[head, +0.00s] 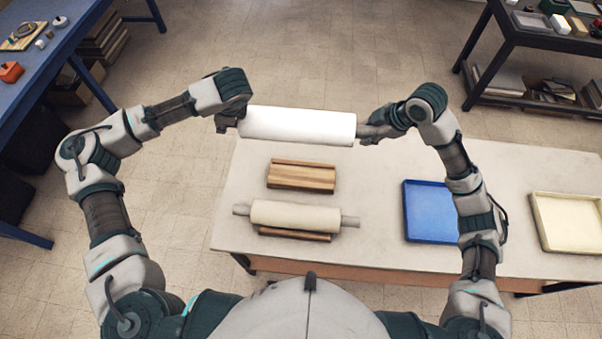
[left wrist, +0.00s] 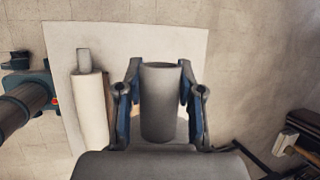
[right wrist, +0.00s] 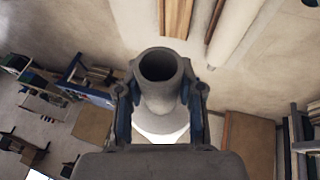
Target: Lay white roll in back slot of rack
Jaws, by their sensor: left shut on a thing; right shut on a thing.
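The white roll (head: 297,125) is held level above the far edge of the table, beyond the rack. My left gripper (head: 230,118) is shut on the left end of its grey core (left wrist: 160,105). My right gripper (head: 380,130) is shut on the right end, where the hollow core also shows in the right wrist view (right wrist: 158,68). The wooden rack (head: 302,174) stands on the table. Its back part is empty. A cream roll (head: 295,215) with grey core ends lies across its front part and hides some of the wood.
The pale table (head: 365,240) has bare space around the rack. A blue tray (head: 430,212) and a cream tray (head: 568,222) stand to the right, the blue one beside my right arm. A blue bench (head: 62,45) and a dark shelf (head: 540,44) stand apart from the table.

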